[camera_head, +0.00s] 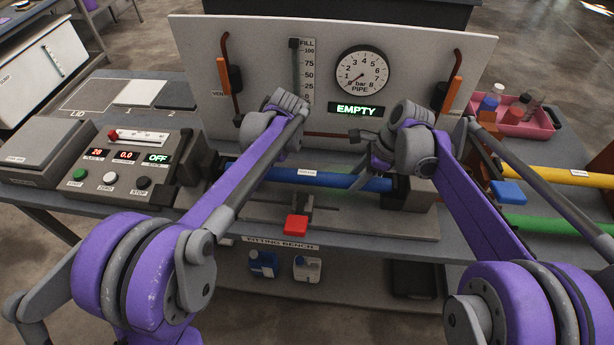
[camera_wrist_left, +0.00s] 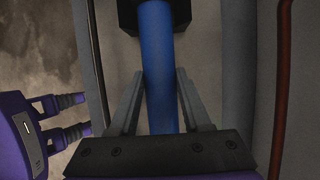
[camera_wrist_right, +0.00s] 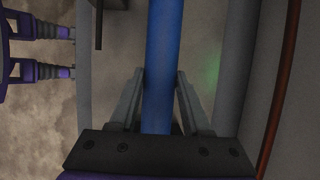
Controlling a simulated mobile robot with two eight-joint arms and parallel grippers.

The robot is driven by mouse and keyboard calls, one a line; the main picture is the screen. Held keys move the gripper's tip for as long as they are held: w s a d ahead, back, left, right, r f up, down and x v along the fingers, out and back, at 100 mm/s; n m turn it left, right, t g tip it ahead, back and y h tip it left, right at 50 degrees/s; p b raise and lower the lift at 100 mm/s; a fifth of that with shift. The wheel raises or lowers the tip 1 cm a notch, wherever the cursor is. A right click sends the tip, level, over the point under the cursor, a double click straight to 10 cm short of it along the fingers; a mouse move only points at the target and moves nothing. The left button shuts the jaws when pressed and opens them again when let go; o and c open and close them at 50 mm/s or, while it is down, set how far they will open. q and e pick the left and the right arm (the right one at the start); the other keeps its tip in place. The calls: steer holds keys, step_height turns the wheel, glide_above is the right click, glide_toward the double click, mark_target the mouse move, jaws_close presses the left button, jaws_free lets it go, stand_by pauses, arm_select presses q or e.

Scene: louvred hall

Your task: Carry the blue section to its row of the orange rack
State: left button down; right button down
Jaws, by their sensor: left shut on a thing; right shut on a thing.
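The blue section (camera_head: 325,179) is a long blue pipe lying level across the fitting bench, with a white label. Its right end meets a dark block on the bench. My left gripper (camera_wrist_left: 160,100) is shut around the pipe near a black block at the top of the left wrist view.
A yellow pipe (camera_head: 570,176) and a green pipe (camera_head: 550,225) lie at the right. A gauge panel (camera_head: 330,60) reading EMPTY stands behind the bench. A control box (camera_head: 105,160) is at the left, a pink tray (camera_head: 520,122) at the back right, a red pad (camera_head: 296,225) in front.

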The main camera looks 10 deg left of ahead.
arm_select(q)
steer(key=shift+r, duration=0.1)
arm_select(e)
steer(key=shift+r, duration=0.1)
